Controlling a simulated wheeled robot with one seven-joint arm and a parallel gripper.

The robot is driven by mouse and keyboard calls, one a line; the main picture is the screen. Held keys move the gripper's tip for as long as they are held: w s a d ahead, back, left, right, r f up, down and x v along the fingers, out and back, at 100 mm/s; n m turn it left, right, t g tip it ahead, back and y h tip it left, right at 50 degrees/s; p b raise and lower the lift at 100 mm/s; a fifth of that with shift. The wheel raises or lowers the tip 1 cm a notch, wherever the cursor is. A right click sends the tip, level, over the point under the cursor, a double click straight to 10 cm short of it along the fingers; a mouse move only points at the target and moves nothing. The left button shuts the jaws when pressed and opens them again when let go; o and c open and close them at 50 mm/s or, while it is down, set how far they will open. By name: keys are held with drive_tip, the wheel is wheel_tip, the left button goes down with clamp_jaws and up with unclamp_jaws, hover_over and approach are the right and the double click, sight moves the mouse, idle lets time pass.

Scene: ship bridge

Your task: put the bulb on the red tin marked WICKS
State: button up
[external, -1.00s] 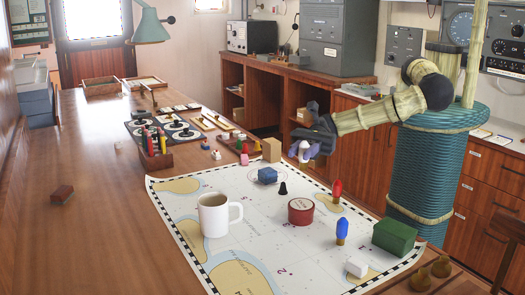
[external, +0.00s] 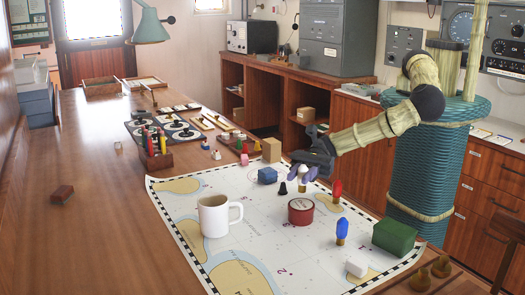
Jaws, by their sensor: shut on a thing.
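The round red tin (external: 301,212) stands on the chart, right of the white mug; the marking on its top is too small to read. My gripper (external: 303,174) is above and behind the tin, pointing down and left. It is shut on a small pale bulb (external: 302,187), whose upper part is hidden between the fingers. The bulb shows just behind the tin in the picture, apart from its top. A red bulb (external: 336,191) and a blue bulb (external: 342,232) stand upright on the chart to the right.
A white mug (external: 215,215) stands left of the tin. A green box (external: 394,237) and a white block (external: 357,267) lie front right. The chart (external: 280,262) is clear in front of the tin.

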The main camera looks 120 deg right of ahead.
wheel_tip(320, 180, down, 3)
drive_tip(key=shift+p, duration=0.8)
drive_tip(key=shift+f, duration=0.35)
drive_tip(key=shift+f, duration=0.15)
drive_tip(key=o, duration=1)
drive_tip(key=shift+c, duration=0.2)
